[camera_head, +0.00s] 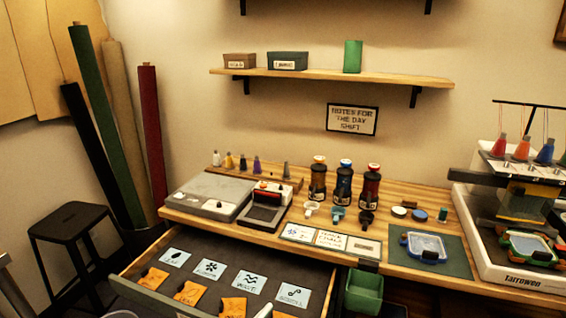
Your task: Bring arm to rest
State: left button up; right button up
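Neither of my grippers shows in the head view, and I cannot make out either arm for certain. The wooden table (415,272) stands against the wall. Its drawer (140,262) is pulled open at the front left, with several pale picture cards and several orange pouches (190,292) inside.
A grey machine (208,197), several bottles (343,185) and a green mat (448,262) with a blue-framed hoop (425,247) occupy the tabletop. An embroidery machine (510,262) fills the right end. A green bin (364,291) hangs at the front edge. A black stool (72,222) stands left.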

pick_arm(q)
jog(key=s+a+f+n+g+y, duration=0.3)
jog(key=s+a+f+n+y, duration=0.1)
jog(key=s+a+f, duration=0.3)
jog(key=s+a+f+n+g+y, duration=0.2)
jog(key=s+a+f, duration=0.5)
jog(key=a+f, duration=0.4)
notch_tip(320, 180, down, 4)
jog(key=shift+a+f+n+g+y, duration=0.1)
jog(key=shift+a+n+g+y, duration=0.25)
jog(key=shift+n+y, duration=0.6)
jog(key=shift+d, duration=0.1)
